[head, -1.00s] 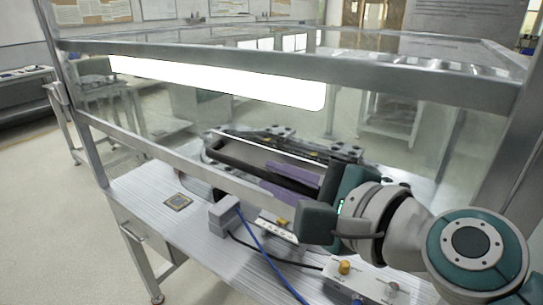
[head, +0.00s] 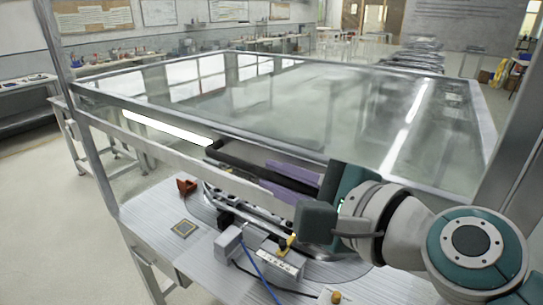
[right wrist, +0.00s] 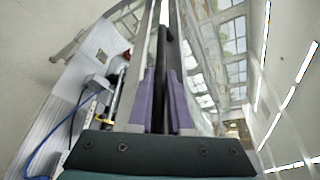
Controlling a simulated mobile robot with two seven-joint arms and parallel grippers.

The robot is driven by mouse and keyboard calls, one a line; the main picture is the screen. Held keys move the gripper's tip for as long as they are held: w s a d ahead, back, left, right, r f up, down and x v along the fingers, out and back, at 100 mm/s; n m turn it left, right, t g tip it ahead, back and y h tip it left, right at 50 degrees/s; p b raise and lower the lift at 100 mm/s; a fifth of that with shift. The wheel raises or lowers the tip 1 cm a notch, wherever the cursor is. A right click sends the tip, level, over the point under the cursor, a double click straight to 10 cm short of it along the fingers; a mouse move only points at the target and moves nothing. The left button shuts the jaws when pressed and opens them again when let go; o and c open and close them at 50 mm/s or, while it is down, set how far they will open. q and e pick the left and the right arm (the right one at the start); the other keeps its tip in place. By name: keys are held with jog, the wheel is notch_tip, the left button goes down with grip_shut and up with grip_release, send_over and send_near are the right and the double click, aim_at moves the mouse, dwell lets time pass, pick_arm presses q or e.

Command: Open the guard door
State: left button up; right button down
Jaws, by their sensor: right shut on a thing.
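The guard door is a clear panel in a grey metal frame (head: 150,150), with a long black bar handle (head: 235,163) along its front rail. My right gripper (head: 285,180) comes in from the right with its purple fingers closed around that handle. In the right wrist view the black handle (right wrist: 162,60) runs between the two purple fingers (right wrist: 162,98). The front rail stands raised above the table, with the track parts visible below it. The right end of the handle is hidden by my gripper. My left gripper is not in view.
Below the door the table (head: 150,210) carries a red part (head: 187,187), a small square chip plate (head: 184,228), a grey box (head: 228,242) with a blue cable, and a block with a yellow knob (head: 284,243). Open floor lies at the left.

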jog(key=c, duration=1.1)
grip_release()
jog(key=shift+s, duration=0.1)
jog(key=v, duration=0.9)
jog(key=shift+s+d+r+b, duration=0.2)
jog(key=shift+s+d+b, duration=0.05)
jog(key=shift+b, duration=0.05)
